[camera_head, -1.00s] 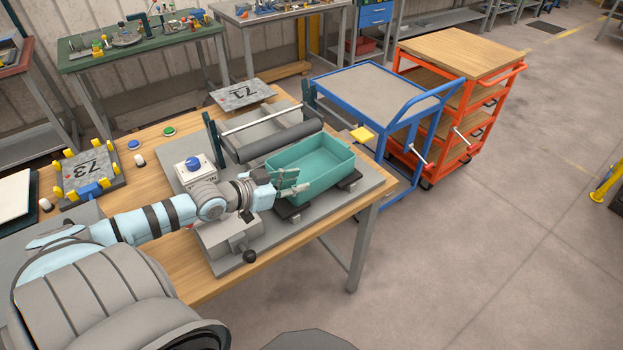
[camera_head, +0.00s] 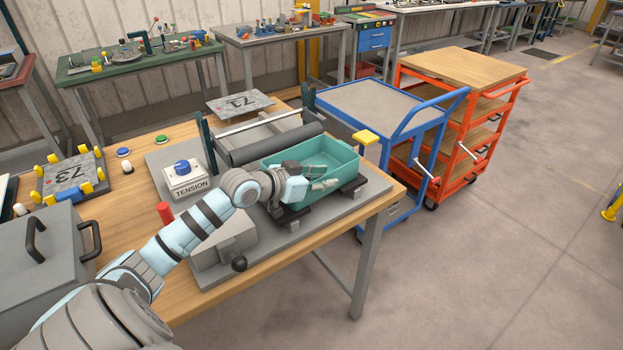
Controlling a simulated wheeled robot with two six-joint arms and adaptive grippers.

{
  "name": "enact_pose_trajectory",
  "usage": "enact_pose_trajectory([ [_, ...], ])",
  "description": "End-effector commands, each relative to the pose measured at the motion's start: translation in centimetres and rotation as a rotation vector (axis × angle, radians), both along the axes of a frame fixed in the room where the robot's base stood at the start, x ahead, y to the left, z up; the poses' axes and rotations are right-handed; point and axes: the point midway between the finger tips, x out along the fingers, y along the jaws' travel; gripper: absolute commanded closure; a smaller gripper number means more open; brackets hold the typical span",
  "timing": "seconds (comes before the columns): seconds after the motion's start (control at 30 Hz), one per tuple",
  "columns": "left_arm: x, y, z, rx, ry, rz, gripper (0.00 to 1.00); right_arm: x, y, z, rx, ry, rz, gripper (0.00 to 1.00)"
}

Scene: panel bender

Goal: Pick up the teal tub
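The teal tub (camera_head: 345,161) is an open rectangular box. It sits upright on dark supports on the grey base plate of the bench device, right of the middle in the head view. My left gripper (camera_head: 323,178) reaches in from the left at the tub's near-left side. Its fingers overlap the tub's inside in the picture and look spread apart, with nothing seen between them. They hide part of the near wall, and I cannot tell whether they touch it. My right gripper is not in view.
Behind the tub is a dark roller (camera_head: 270,143). A TENSION box (camera_head: 186,181) with a blue knob stands left. A yellow pad (camera_head: 365,137) is close to the tub's right end. A grey lidded box (camera_head: 48,255) stands at left. Blue (camera_head: 375,95) and orange (camera_head: 462,62) carts stand beyond.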

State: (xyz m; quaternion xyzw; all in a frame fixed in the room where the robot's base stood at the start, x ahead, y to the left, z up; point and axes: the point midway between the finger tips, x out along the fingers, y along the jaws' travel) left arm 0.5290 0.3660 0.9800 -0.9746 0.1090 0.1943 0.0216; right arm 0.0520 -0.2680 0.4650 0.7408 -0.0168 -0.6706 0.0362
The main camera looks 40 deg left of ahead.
Motion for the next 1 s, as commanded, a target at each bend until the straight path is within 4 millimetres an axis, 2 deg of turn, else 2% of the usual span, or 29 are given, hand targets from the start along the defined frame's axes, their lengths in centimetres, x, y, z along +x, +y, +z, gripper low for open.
enact_pose_trajectory([
  [0.03,0.0,0.0,0.1,0.000,0.000,0.000,0.80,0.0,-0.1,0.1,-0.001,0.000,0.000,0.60],
  [0.17,0.0,0.0,0.1,0.000,0.000,0.000,1.00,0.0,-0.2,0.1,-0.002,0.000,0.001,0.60],
  [0.67,0.0,0.0,0.5,0.001,-0.001,0.000,1.00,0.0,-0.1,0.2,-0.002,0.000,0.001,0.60],
  [0.77,0.0,0.1,1.7,0.002,-0.003,-0.001,1.00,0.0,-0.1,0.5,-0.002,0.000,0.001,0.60],
  [0.87,0.0,0.1,3.9,0.004,-0.004,-0.001,1.00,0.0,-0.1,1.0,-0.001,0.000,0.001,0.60],
  [1.0,0.0,0.1,9.0,0.005,-0.008,-0.002,1.00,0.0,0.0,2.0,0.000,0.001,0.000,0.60],
])
